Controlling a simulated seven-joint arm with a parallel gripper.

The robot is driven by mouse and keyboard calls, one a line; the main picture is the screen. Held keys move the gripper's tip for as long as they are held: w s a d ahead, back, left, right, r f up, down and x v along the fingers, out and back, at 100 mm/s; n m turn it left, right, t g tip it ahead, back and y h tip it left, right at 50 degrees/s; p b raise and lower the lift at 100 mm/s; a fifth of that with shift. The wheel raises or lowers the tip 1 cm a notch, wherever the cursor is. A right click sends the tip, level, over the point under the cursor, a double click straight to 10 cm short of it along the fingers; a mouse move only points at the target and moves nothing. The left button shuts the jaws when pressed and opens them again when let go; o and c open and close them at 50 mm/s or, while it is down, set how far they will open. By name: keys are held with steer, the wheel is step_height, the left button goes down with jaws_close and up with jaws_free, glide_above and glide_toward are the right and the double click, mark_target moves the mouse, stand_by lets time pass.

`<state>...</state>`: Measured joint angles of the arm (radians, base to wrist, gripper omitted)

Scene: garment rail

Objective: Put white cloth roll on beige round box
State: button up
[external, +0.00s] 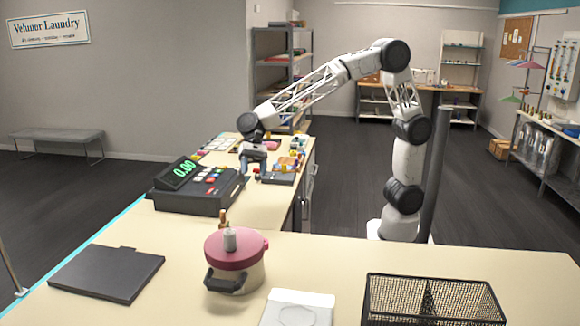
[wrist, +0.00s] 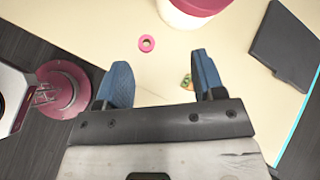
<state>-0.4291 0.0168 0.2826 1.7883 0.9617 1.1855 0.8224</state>
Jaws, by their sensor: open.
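A beige round box (external: 236,277) with a pinkish-red lid and dark handle stands on the front counter in the external view. Its edge shows at the top of the wrist view (wrist: 185,17). No other cloth roll can be made out. My gripper (external: 252,166) is over the rear counter, behind the box and beside the cash register. In the wrist view its blue fingers (wrist: 160,82) are apart with nothing gripped between them.
A cash register (external: 200,186) and several small items crowd the rear counter. A dark flat pad (external: 107,273), a white flat item (external: 298,308) and a black mesh basket (external: 432,300) lie on the front counter.

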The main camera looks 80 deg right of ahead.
steer(key=s+d+n+t+h, duration=0.2)
steer(key=s+d, duration=0.5)
steer(key=d, duration=0.6)
steer(key=s+d+n+t+h, duration=0.25)
steer(key=s+d, duration=0.55)
steer(key=d, duration=0.6)
steer(key=s+d+f+n+h, duration=0.2)
steer(key=s+d, duration=0.6)
steer(key=s+d+f+n+t+h, duration=0.1)
steer(key=s+d+f+n+h, duration=0.2)
steer(key=s+d, duration=0.5)
steer(key=shift+s, duration=0.15)
